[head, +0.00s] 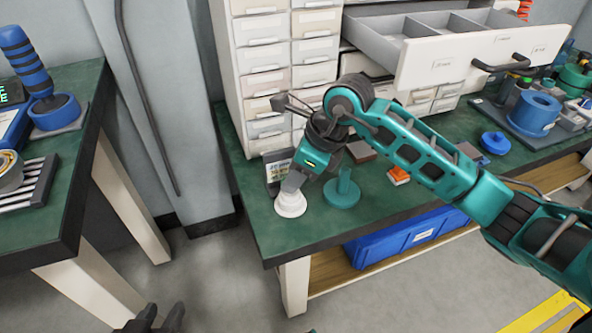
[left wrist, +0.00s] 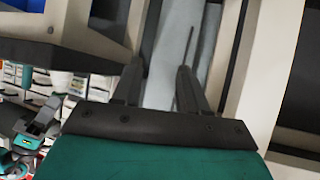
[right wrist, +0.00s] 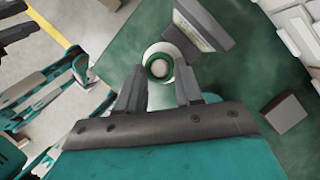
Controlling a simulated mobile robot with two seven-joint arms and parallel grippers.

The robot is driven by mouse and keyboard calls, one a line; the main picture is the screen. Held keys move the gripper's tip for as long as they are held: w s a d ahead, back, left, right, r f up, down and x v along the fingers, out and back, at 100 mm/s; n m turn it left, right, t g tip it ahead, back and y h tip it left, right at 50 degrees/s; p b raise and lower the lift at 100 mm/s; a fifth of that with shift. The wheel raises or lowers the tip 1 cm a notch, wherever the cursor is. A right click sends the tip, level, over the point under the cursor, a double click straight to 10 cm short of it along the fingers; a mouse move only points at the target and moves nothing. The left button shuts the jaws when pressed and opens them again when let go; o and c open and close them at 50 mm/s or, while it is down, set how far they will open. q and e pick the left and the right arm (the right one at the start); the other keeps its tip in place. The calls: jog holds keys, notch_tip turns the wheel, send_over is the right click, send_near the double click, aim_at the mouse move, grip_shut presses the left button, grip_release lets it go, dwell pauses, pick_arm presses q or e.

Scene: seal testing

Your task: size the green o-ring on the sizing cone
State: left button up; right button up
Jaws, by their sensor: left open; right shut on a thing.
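The white sizing cone (head: 290,205) stands near the front left corner of the green-topped bench. In the right wrist view the cone (right wrist: 148,53) is seen from above, between the fingertips. The green o-ring (right wrist: 173,66) shows there as a thin green band around the cone's top; how far down it sits cannot be told. My right gripper (head: 292,184) is right above the cone, shut on the o-ring, which it hides in the head view. My left gripper (head: 158,318) is open and empty, low over the floor at the bottom of the head view.
A teal post stand (head: 343,192) is close right of the cone, a small sign (head: 276,172) behind it. A brown block (head: 360,151) and orange item (head: 399,176) lie farther right. An open drawer (head: 430,65) juts over the bench. Another table (head: 78,165) stands left.

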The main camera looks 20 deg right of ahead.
jog(key=shift+f, duration=0.2)
jog(key=o, duration=1)
pick_arm(q)
jog(key=shift+f, duration=0.2)
pick_arm(e)
jog(key=shift+o, duration=0.3)
pick_arm(q)
jog(key=shift+s+d+f, duration=0.1)
jog(key=shift+s, duration=0.05)
pick_arm(e)
jog(key=shift+r+p, duration=0.75)
jog(key=shift+r, duration=0.2)
pick_arm(q)
jog(key=r+p, duration=0.2)
jog(key=a+r+p, duration=0.1)
jog(key=r+p, duration=0.2)
jog(key=shift+s+a, duration=0.1)
jog(key=shift+s, duration=0.1)
pick_arm(e)
notch_tip(320, 180, up, 7)
jog(key=shift+r, duration=0.1)
